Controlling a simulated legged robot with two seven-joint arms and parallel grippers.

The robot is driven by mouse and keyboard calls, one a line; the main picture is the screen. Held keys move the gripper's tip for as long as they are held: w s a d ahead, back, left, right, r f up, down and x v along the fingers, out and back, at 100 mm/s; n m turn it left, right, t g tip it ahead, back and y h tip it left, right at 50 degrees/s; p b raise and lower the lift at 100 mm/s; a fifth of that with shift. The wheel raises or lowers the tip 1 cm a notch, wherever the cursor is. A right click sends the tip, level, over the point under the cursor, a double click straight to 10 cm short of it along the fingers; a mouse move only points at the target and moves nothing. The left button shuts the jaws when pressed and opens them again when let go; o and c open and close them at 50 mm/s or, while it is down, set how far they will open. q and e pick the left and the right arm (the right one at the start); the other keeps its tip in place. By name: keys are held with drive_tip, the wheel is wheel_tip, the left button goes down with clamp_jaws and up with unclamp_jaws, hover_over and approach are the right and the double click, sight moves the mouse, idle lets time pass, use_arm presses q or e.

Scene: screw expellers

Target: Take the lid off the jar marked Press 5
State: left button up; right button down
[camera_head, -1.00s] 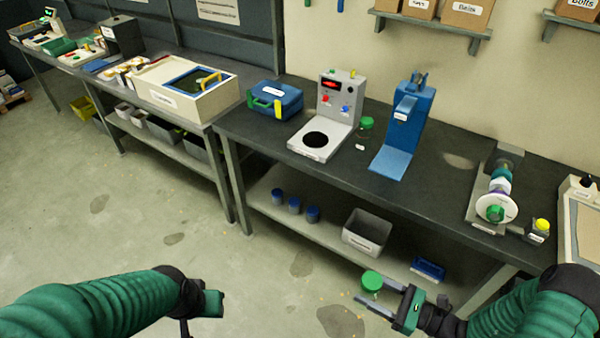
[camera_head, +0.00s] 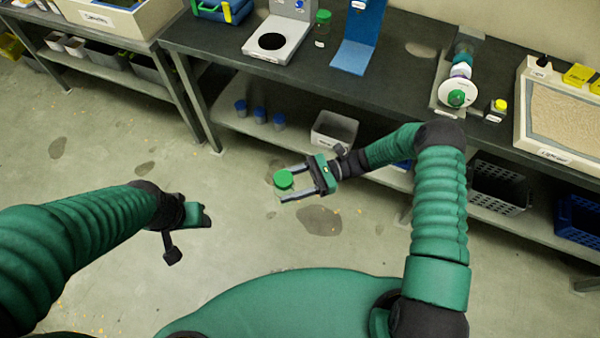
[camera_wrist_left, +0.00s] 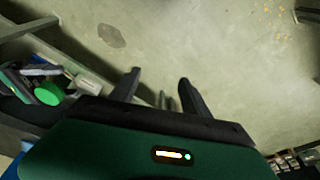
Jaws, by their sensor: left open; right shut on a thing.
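A small jar with a round green lid (camera_head: 284,179) is held at the fingertips of my right gripper (camera_head: 290,184), above the floor in front of the bench. The lid is on top; the clear body below is mostly hidden and no label can be read. The green lid also shows at the left of the left wrist view (camera_wrist_left: 49,94). My left gripper (camera_wrist_left: 158,76) is open and empty, apart from the jar.
The dark bench (camera_head: 390,75) holds a blue stand (camera_head: 352,55), a grey press (camera_head: 277,40) and a screw assembly (camera_head: 457,92). Its lower shelf carries blue-lidded cups (camera_head: 260,115) and a grey bin (camera_head: 334,131). The floor between my grippers is clear.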

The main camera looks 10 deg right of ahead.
use_arm(q)
drive_tip(key=shift+o, duration=0.4)
drive_tip(key=w+d+m+g, duration=0.1)
drive_tip(key=w+d+m, duration=0.2)
drive_tip(key=m, duration=0.9)
drive_tip(key=d, duration=0.3)
drive_tip(key=shift+d+f, duration=0.2)
drive_tip(key=shift+d, duration=0.05)
wheel_tip(320, 180, up, 6)
drive_tip(key=m+g, duration=0.1)
drive_tip(key=m, duration=2.9)
hover_over(287, 176)
drive_tip(key=shift+d+f, duration=0.1)
drive_tip(key=shift+f, duration=0.05)
wheel_tip(287, 176, down, 8)
drive_tip(key=shift+r, duration=0.15)
drive_tip(key=shift+c, duration=0.4)
